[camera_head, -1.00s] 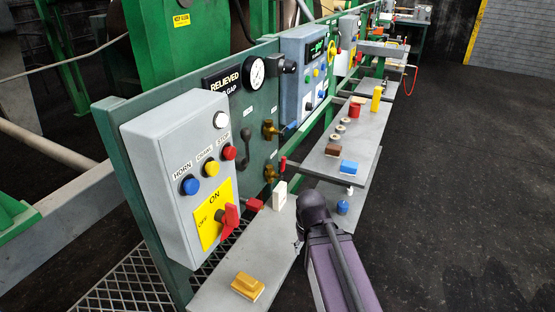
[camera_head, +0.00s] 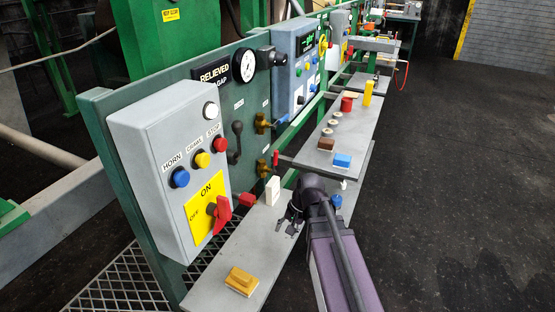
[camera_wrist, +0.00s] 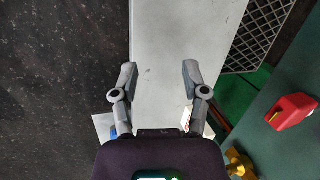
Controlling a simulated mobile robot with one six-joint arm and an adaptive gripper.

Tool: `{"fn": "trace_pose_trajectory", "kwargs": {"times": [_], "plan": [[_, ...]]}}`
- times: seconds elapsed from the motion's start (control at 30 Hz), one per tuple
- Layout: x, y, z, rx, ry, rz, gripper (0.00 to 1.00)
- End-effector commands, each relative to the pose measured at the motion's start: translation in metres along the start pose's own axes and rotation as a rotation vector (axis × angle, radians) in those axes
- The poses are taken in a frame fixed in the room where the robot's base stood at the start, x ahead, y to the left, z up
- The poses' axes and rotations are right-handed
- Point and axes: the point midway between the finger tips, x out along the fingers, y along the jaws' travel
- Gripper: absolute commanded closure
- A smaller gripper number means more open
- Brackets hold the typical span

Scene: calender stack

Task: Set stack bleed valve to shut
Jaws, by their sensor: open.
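Two brass valves are mounted on the green panel: an upper one (camera_head: 262,123) by a blue handle, and a lower one (camera_head: 263,168) near red handles. I cannot read their small labels, so I cannot tell which is the stack bleed valve. A brass fitting (camera_wrist: 238,163) and a red block-like handle (camera_wrist: 292,111) show at the right of the wrist view. My gripper (camera_head: 286,224) is open and empty above the grey shelf, to the right of the panel and apart from the valves. Its spread fingers also show in the wrist view (camera_wrist: 156,78).
A grey control box (camera_head: 160,165) with a red rotary handle (camera_head: 222,212) stands at left. The grey shelf (camera_head: 225,262) holds a yellow block (camera_head: 242,281) and a white block (camera_head: 272,190). A farther shelf (camera_head: 355,125) carries several small objects. Dark floor at right is clear.

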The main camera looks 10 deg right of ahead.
Motion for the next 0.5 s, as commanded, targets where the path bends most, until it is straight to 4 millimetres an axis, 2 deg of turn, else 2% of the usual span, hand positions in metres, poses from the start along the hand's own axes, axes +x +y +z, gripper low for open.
{"fn": "trace_pose_trajectory", "kwargs": {"times": [0.03,0.27,0.5], "plan": [[0.002,-0.004,-0.016,0.078,-0.015,-0.060,0.42],[-0.014,-0.023,-0.065,0.455,-0.139,-0.353,0.42],[-0.052,-0.028,-0.121,0.814,-0.350,-0.640,0.42]]}}
